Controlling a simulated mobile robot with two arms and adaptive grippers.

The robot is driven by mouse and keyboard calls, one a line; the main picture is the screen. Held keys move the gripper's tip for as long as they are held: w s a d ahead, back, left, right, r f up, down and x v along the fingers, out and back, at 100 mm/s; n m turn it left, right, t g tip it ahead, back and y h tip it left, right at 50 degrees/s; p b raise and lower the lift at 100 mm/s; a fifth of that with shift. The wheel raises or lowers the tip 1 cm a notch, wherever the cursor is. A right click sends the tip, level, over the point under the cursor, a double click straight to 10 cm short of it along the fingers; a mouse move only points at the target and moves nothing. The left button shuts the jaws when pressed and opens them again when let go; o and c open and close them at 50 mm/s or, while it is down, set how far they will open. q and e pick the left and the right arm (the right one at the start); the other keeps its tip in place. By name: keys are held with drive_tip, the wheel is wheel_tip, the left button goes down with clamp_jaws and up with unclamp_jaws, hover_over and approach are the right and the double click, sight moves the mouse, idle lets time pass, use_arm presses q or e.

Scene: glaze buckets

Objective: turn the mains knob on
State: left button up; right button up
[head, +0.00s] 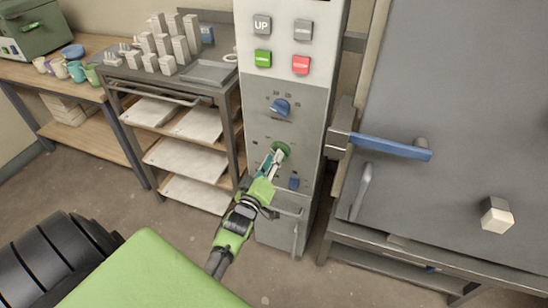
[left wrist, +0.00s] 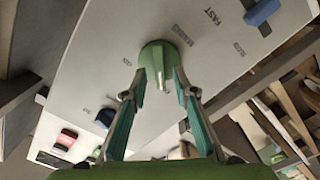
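A tall grey control cabinet (head: 300,135) carries a round green knob (head: 282,148). In the left wrist view the green knob (left wrist: 158,60) has a raised grip bar with a pale pointer. My left gripper (head: 272,158) is in front of this knob. In the left wrist view its two fingers (left wrist: 160,86) are apart, one on each side of the grip bar, with gaps showing. A blue knob (head: 281,106) sits higher on the cabinet and a small blue control (head: 294,183) sits lower. I cannot read which is labelled mains. My right gripper is not in view.
Green (head: 263,58) and red (head: 301,64) buttons sit above the knobs. A handle (head: 283,212) sticks out below. A shelf rack (head: 190,85) with pale blocks stands close on the left. A large grey door with a blue lever (head: 392,147) stands on the right.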

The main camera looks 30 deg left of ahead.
use_arm(q)
drive_tip(key=shift+w+a, duration=0.15)
drive_tip(key=shift+w, duration=0.45)
clamp_jaws()
